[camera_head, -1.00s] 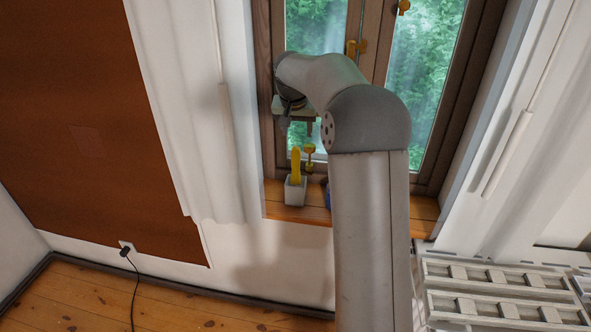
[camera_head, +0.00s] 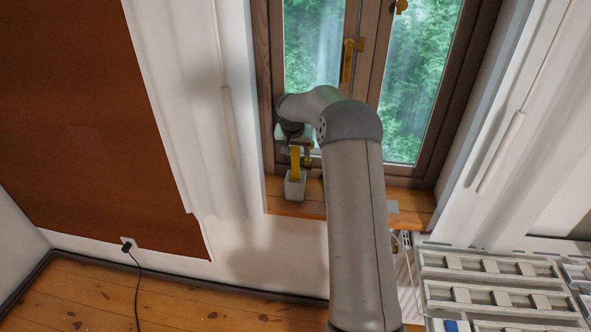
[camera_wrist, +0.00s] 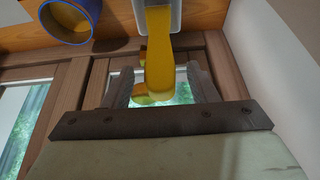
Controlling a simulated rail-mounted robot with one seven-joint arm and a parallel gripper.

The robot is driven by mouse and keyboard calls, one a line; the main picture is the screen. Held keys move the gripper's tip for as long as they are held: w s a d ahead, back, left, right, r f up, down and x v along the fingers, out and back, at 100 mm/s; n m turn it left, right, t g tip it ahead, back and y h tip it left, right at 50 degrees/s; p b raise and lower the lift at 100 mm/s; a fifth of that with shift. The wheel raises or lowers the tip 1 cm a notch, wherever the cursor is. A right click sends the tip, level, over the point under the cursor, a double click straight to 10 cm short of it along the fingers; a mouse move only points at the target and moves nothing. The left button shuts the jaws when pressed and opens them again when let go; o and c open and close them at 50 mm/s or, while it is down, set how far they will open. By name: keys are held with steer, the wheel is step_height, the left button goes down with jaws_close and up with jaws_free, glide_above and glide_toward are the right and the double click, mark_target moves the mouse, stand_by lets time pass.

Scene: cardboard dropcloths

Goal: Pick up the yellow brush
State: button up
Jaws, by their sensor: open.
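The yellow brush (camera_head: 295,163) stands upright in a small white holder (camera_head: 294,188) on the wooden windowsill. In the wrist view the brush (camera_wrist: 159,62) hangs from the white holder (camera_wrist: 158,14) at the top and reaches down between my fingers. My gripper (camera_wrist: 162,85) is open, with one finger on each side of the brush handle. I cannot tell whether either finger touches it. In the head view my gripper (camera_head: 296,150) is over the top of the brush, partly hidden by my wrist.
White curtains (camera_head: 205,120) hang to the left. The windowsill (camera_head: 300,208) is clear in front of the holder.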

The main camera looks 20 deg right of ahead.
mark_target(295, 171)
steer(key=shift+p+x, duration=0.45)
steer(key=shift+x, duration=1.3)
steer(key=shift+w, duration=0.1)
steer(key=c, duration=1.1)
steer(key=shift+c, duration=0.2)
